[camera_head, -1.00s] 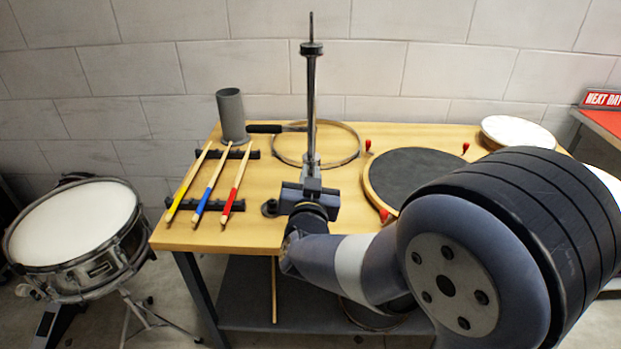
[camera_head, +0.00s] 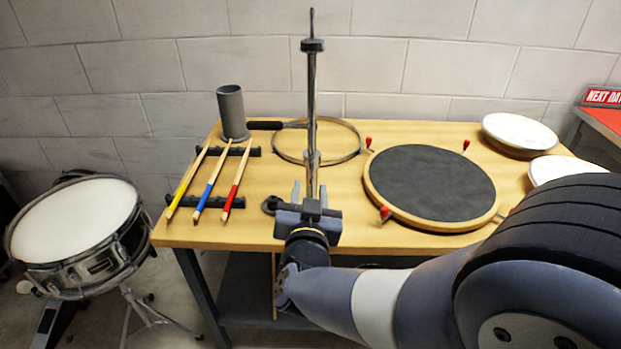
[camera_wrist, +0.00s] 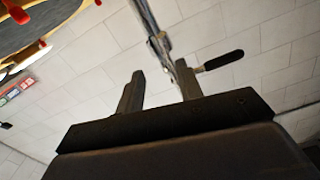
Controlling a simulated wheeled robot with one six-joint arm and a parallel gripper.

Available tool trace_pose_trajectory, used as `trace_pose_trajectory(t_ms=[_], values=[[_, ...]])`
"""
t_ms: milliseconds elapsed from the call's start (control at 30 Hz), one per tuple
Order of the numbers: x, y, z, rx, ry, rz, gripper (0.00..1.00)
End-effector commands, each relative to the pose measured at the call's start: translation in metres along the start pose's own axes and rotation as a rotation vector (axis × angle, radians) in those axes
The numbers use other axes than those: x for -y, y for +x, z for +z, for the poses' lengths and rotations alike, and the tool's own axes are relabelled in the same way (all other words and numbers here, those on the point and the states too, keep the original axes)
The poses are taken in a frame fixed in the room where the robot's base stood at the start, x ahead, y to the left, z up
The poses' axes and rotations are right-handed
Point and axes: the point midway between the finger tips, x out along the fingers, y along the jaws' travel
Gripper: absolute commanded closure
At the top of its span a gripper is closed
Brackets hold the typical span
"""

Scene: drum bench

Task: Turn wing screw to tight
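An upright metal stand rod (camera_head: 311,100) with a dark collar near its top rises from the bench behind my gripper. A black handle (camera_head: 265,126) on a thin metal shaft reaches left from the rod and looks like the wing screw's lever. In the wrist view the handle (camera_wrist: 222,60) points right, beyond the right finger. My gripper (camera_head: 309,192) is in front of the rod's lower part. In the wrist view my gripper (camera_wrist: 158,85) has its two fingers apart with nothing clearly held between them. The lever's inner end is partly hidden by the right finger.
Three drumsticks (camera_head: 212,180) lie on a black rack, with a grey cup (camera_head: 232,112) behind. A metal hoop (camera_head: 345,150) is behind the rod. A round black pad (camera_head: 430,185) with red knobs is right of my gripper. A snare drum (camera_head: 75,225) stands left of the bench.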

Motion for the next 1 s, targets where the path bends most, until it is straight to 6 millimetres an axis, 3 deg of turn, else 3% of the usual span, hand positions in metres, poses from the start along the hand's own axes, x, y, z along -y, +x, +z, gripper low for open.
trace_pose_trajectory(t_ms=[200,400,767,1000], values=[[0.001,-0.032,0.000,0.001,0.001,-0.003,0.65],[0.000,-0.041,0.000,0.001,-0.001,0.000,0.65],[0.000,-0.041,0.000,0.000,-0.001,0.001,0.65],[-0.001,-0.020,0.000,-0.001,-0.001,0.005,0.65]])
